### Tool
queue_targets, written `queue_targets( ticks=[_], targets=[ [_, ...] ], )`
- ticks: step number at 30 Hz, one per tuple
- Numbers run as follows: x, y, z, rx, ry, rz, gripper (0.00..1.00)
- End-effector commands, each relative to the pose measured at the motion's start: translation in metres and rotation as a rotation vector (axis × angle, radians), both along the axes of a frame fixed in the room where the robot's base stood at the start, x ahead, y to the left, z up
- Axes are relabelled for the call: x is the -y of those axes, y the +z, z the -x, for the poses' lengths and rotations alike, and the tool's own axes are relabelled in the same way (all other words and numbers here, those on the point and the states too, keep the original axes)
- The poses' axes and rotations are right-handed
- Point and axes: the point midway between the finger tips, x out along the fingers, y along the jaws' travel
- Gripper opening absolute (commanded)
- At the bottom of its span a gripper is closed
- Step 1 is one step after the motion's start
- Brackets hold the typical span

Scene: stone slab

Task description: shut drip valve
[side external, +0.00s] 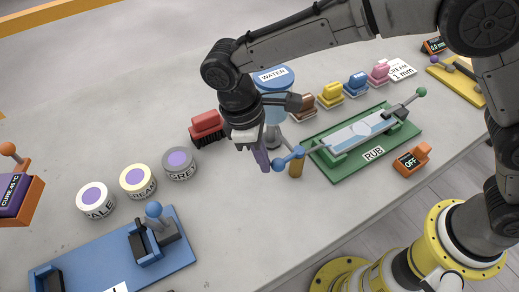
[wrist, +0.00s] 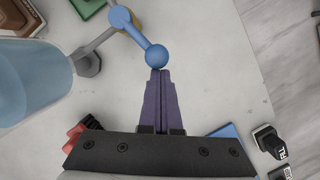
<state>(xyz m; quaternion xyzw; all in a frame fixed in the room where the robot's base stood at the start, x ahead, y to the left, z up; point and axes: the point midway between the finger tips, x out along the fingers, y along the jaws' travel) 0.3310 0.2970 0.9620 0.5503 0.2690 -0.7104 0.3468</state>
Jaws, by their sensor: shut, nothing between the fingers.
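The water tank (side external: 274,78) has a blue lid marked WATER and stands beside the green board; its blue translucent body (wrist: 30,80) fills the left of the wrist view. A grey spout (wrist: 95,50) leads from it to the drip valve, a blue lever (wrist: 135,35) with a round ball end (wrist: 157,55). In the side view the valve lever (side external: 289,159) sticks out low at the tank's front. My gripper (side external: 264,168) points down with its purple fingers shut and empty. In the wrist view the fingertips (wrist: 160,72) are right at the ball; I cannot tell if they touch.
A green RUB board (side external: 340,168) lies right of the valve, with an orange OFF box (side external: 412,160) in front. A red brush (side external: 207,126) and several labelled jars (side external: 138,180) are left. A blue board (side external: 85,265) lies at front left. Bare slab lies between.

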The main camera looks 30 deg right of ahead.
Motion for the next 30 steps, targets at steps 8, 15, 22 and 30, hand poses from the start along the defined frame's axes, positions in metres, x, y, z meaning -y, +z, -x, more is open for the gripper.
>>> queue_targets(
  ticks=[8,15,22,30],
  targets=[
    [0.002,0.001,0.02,0.0,0.208,0.001,0.0],
    [0.008,0.001,0.038,0.0,0.437,0.001,0.0],
    [0.018,0.001,0.055,0.0,0.656,0.0,0.0],
    [0.033,0.001,0.07,0.001,0.908,0.0,0.0]
  ],
)
